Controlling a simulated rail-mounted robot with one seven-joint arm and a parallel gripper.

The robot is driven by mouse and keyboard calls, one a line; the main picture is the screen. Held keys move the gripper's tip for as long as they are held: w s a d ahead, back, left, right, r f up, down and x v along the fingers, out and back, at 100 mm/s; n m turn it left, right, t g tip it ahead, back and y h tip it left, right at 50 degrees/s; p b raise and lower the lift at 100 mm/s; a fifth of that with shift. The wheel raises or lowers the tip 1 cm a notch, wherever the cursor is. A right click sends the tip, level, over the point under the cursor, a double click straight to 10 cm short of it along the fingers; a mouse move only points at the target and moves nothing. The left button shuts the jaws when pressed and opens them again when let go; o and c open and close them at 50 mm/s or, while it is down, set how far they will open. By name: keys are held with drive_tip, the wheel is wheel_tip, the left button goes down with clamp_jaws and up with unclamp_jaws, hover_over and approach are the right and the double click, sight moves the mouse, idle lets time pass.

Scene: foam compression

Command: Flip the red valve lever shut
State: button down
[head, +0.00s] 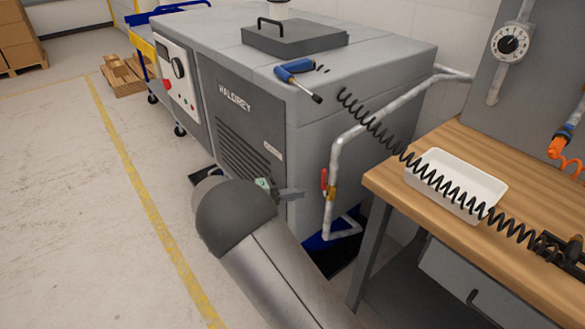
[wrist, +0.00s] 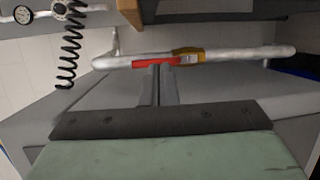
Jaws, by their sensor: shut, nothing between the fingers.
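The red valve lever (head: 324,180) sits on a brass valve body (head: 331,194) on the vertical part of a pale pipe (head: 335,160). The lever points up, lying along the pipe. In the wrist view the red lever (wrist: 152,62) runs left from the brass valve (wrist: 187,52), in line with the pipe. My gripper (head: 301,193) is shut and empty, just left of the lever in the head view. In the wrist view its fingertips (wrist: 160,68) appear right at the lever's middle. Whether they touch it I cannot tell.
A grey machine (head: 240,110) stands behind and left of my arm. A wooden workbench (head: 390,185) with a white tray (head: 455,185) is close on the right. Floor at left is clear.

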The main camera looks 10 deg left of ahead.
sight(323, 180)
drive_tip(key=a, duration=0.1)
drive_tip(key=a+t, duration=0.1)
drive_tip(key=a, duration=0.1)
drive_tip(key=a+t, duration=0.1)
drive_tip(key=a, duration=0.1)
drive_tip(key=shift+s+r+n, duration=0.15)
drive_tip(key=shift+r+n, duration=0.15)
drive_tip(key=shift+r, duration=0.05)
drive_tip(key=shift+d, duration=0.1)
drive_tip(key=p+x, duration=0.2)
drive_tip(key=x, duration=0.8)
drive_tip(key=shift+r, duration=0.1)
drive_tip(key=shift+s+b, duration=0.1)
drive_tip(key=shift+b, duration=0.4)
drive_tip(key=shift+d+m+b, duration=0.1)
drive_tip(key=shift+m+b, duration=0.2)
drive_tip(key=shift+m, duration=0.1)
